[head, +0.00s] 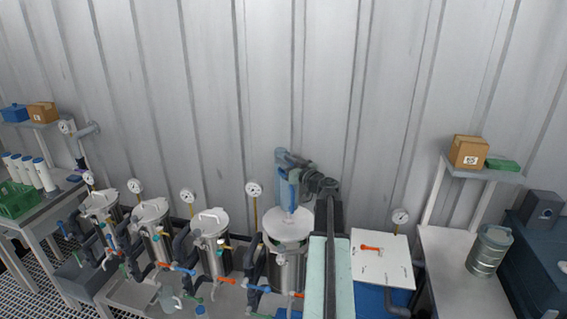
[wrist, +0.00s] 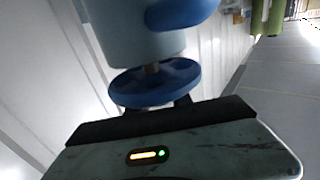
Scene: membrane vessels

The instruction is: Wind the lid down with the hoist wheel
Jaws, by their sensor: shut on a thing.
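The blue hoist wheel (wrist: 155,82) shows in the wrist view, on a short shaft under a blue-grey hoist body (wrist: 132,42). My gripper (wrist: 158,106) is at the near rim of the wheel, its dark fingers shut on it; the fingertips are partly hidden by the rim. In the head view the pale blue hoist (head: 290,185) stands over the white lid (head: 287,224) of the fourth vessel (head: 287,270). My gripper (head: 322,186) is beside the hoist, on its right; the wheel cannot be made out there. I cannot tell whether a gap lies under the lid.
Three more steel vessels with closed lids, one of them here (head: 211,235), stand to the left with gauges and pipes. A steel canister (head: 489,250) stands on the right bench. A corrugated wall is behind.

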